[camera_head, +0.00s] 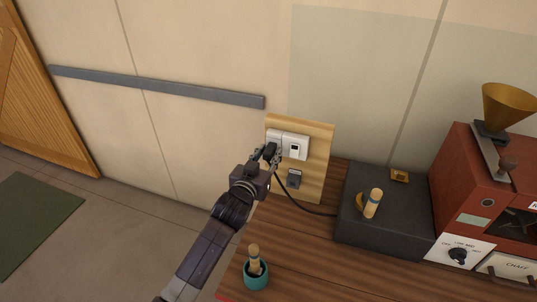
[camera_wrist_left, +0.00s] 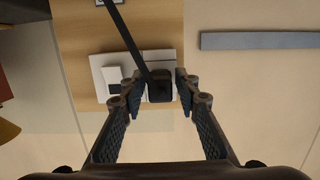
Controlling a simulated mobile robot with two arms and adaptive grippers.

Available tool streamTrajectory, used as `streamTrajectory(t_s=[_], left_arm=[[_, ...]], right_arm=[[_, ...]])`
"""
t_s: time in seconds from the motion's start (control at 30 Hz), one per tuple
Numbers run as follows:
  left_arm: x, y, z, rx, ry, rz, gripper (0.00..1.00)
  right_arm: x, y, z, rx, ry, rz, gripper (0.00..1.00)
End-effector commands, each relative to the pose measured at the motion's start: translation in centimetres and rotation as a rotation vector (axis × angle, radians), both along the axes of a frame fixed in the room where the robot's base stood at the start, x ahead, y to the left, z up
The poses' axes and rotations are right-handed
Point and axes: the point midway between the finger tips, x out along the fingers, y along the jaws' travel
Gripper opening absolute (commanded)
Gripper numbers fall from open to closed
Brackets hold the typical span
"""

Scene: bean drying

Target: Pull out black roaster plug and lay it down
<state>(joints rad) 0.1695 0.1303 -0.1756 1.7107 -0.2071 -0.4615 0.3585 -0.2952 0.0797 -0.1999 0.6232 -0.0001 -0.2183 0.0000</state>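The black roaster plug (camera_head: 270,151) sits at the left socket of the white outlet plate (camera_head: 295,147) on a wooden wall board (camera_head: 318,165). In the left wrist view the plug (camera_wrist_left: 160,86) is between the two fingertips, with the outlet plate (camera_wrist_left: 104,68) behind it. Its black cable (camera_head: 284,194) runs down to the counter, toward the dark box. My left gripper (camera_head: 268,153) is at the plug; it also shows in the left wrist view (camera_wrist_left: 160,90). Its fingers are open around the plug, with narrow gaps. My right gripper is not in view.
A dark grey box (camera_head: 385,222) stands on the wooden counter (camera_head: 305,262), beside the red roaster (camera_head: 465,175). A teal cup (camera_head: 257,280) with a wooden-handled tool stands near the front. A small grey fitting (camera_head: 294,178) is below the outlet. Counter between cup and box is clear.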

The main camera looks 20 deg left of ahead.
Motion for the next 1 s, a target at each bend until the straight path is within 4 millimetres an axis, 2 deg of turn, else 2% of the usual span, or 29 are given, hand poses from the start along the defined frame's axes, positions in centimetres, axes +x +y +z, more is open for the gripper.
streamTrajectory(t_s=[0.03, 0.23, 1.0], left_arm=[[-0.01, 0.0, -0.01, 0.0, 0.0, 0.0, 0.21], [-0.02, -0.01, -0.01, 0.0, 0.0, 0.0, 0.0], [-0.55, -0.01, 0.01, -0.001, 0.001, 0.0, 0.0]], right_arm=[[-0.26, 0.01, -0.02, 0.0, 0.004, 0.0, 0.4], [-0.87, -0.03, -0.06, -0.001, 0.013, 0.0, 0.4], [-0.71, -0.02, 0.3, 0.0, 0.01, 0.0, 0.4]])
